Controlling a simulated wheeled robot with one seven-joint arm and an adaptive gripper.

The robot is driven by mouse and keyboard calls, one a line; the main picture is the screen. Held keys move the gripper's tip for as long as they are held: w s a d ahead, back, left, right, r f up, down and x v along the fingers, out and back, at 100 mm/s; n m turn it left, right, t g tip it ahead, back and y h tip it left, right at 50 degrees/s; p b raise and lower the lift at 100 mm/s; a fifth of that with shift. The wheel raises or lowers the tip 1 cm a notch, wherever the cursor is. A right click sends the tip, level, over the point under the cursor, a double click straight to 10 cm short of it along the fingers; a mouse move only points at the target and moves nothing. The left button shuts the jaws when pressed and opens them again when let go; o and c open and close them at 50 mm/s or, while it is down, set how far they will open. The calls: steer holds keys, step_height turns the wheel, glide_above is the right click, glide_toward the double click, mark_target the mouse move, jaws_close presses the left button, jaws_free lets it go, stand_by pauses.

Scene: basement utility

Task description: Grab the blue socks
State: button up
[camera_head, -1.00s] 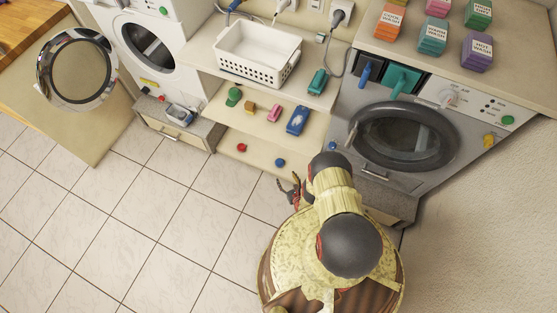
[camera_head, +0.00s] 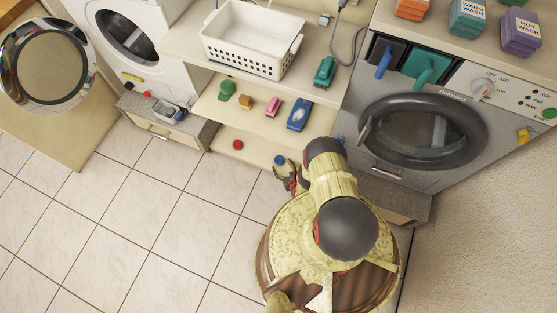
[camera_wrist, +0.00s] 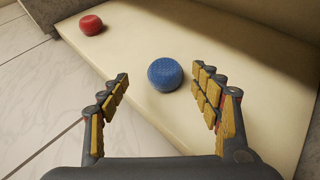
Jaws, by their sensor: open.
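The blue socks look like a small round blue ball (camera_wrist: 165,74) on the bottom shelf. In the wrist view the ball lies just beyond and between my open fingertips, apart from both. It also shows in the head view as a small blue spot (camera_head: 280,160) just above my gripper (camera_head: 290,178). In the wrist view my gripper (camera_wrist: 160,82) is open and empty, with its yellow-padded fingers spread on either side.
A red ball (camera_wrist: 91,25) sits on the same shelf, left of the blue one. The shelf above holds a blue item (camera_head: 299,114), a pink item (camera_head: 273,107) and others. A washer with a dark round door (camera_head: 420,130) stands at right. Tiled floor at left is clear.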

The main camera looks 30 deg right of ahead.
mark_target(280, 160)
steer(key=b+x, duration=0.1)
steer(key=x, duration=0.1)
steer(key=b+x, duration=0.1)
steer(key=x, duration=0.2)
steer(key=b+x, duration=0.1)
steer(key=x, duration=0.1)
steer(key=shift+w+d+f, duration=0.1)
steer(key=shift+d+f, duration=0.25)
steer(key=shift+d, duration=0.05)
steer(key=c, duration=1.3)
